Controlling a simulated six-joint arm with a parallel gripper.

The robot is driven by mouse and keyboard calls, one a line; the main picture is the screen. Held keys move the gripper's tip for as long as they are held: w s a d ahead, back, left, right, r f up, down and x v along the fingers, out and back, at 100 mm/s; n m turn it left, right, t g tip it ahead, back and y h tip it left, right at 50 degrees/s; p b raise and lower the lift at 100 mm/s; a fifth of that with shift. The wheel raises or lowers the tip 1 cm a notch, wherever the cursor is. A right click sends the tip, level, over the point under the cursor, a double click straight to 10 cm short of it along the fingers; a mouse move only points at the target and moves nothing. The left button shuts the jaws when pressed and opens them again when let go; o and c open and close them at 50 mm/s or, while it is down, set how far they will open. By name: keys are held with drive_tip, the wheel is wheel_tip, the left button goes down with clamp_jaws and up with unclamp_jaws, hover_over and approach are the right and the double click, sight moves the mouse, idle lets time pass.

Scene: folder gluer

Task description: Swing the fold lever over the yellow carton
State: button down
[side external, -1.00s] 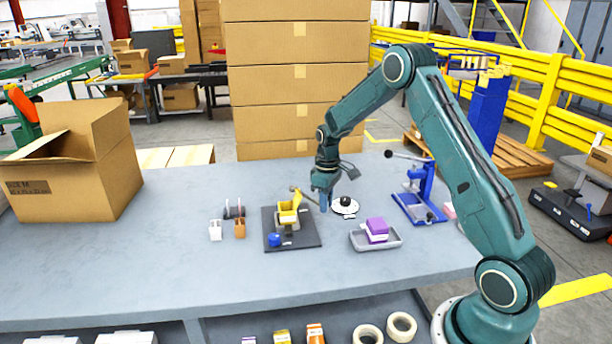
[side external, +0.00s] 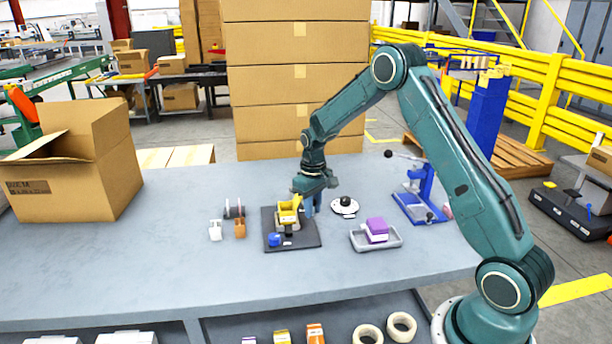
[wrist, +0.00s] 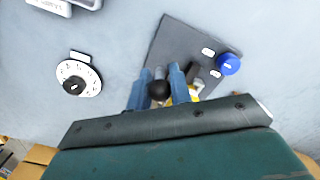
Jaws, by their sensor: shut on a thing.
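The yellow carton (side external: 286,218) sits in the fixture on the dark base plate (side external: 307,238); a little yellow also shows beside a finger in the wrist view (wrist: 195,93). My gripper (side external: 311,208) is just right of the carton, low over the plate. In the wrist view, its blue fingers are shut on the black ball knob (wrist: 159,90) of the fold lever. The lever's arm is mostly hidden behind my gripper and fingers.
A blue knob (side external: 274,240) is on the plate's front left. A round white dial (side external: 344,206) lies right of my gripper. A grey tray (side external: 390,243) holds a purple-topped block (side external: 376,229). A blue press (side external: 425,195) stands further right. The table's front left is clear.

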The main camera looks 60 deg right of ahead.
drive_tip(key=shift+w+a+m, duration=1.55)
drive_tip(key=shift+a+m, duration=0.25)
drive_tip(key=shift+w+a+m, duration=0.8)
drive_tip(key=shift+w+m, duration=0.1)
drive_tip(key=shift+w, duration=0.1)
drive_tip(key=shift+w+a+m, duration=0.3)
drive_tip(key=shift+w+m, duration=0.2)
drive_tip(key=shift+w, duration=0.05)
drive_tip(key=shift+w+a+m, duration=0.25)
drive_tip(key=shift+w+m, duration=0.25)
drive_tip(key=shift+w, duration=0.15)
drive_tip(key=c, duration=1.3)
unclamp_jaws()
drive_tip(key=shift+r, duration=0.15)
drive_tip(key=shift+r, duration=6.8)
drive_tip(key=shift+r, duration=0.1)
